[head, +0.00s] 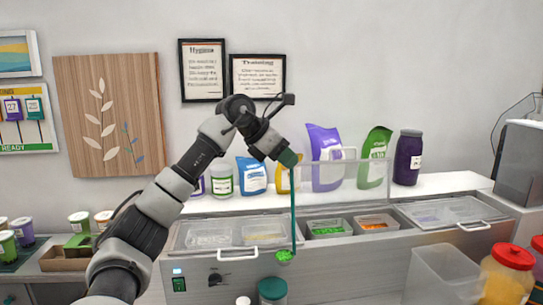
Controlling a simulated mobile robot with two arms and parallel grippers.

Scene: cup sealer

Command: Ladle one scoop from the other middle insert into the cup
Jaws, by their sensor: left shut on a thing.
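My left gripper (287,158) is shut on the teal handle of a ladle (294,205), which hangs almost straight down. The ladle's bowl (285,257) shows bright green at its lower end, in front of the counter's front panel. Two open middle inserts sit in the counter: one with green contents (328,229) and one with orange contents (374,225). Both are to the right of the ladle. I cannot tell which vessel is the task's cup. My right gripper is out of view.
Clear lids cover the left bay (210,238) and the right bay (440,212). A clear guard (340,185) stands behind the inserts. A clear bin (440,275) and red-lidded jar (508,275) stand at lower right.

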